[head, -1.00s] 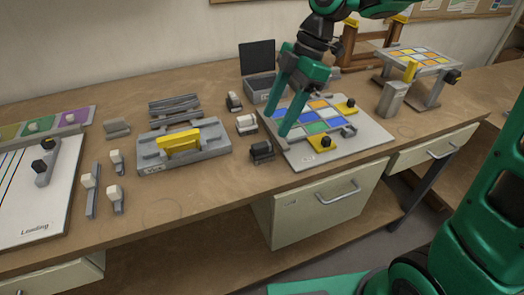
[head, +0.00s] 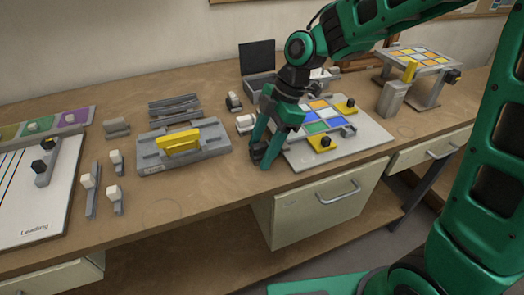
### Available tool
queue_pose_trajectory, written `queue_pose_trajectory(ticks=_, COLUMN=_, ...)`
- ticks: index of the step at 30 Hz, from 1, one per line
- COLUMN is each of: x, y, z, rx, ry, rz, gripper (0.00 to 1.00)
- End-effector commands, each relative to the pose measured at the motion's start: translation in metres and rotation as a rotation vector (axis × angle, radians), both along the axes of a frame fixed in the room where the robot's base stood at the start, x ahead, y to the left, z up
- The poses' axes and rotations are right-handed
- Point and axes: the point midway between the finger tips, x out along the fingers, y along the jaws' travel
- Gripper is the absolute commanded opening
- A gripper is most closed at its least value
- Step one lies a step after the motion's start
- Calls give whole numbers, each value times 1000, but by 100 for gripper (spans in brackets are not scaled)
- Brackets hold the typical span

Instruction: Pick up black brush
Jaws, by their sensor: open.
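The black brush (head: 258,151), a small block with a black top, lies on the workbench just left of the glass panel's board. My gripper (head: 261,154) is low over it, pointing down, with its two green fingers apart on either side of the brush. The fingers hide part of the brush. I cannot tell whether either finger touches it.
A white-topped brush (head: 244,122) lies close behind my gripper. The board (head: 362,141) with coloured panes and yellow clamps is to the right. A grey holder with a yellow handle (head: 178,141) is to the left. The bench front edge is near.

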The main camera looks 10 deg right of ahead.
Motion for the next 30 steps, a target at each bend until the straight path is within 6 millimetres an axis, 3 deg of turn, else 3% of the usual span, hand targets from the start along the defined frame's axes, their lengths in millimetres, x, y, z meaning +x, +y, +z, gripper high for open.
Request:
queue_pose_trajectory(ticks=4, x=0, y=0, z=0, rx=0, ry=0, rz=0, gripper=55)
queue_pose_trajectory(ticks=10, x=0, y=0, z=0, rx=0, ry=0, rz=0, gripper=10)
queue_pose_trajectory(ticks=22, x=1, y=0, z=5, rx=2, ry=-2, rz=0, gripper=10)
queue_pose_trajectory(ticks=30, x=2, y=0, z=36, rx=2, ry=-5, rz=-1, gripper=10)
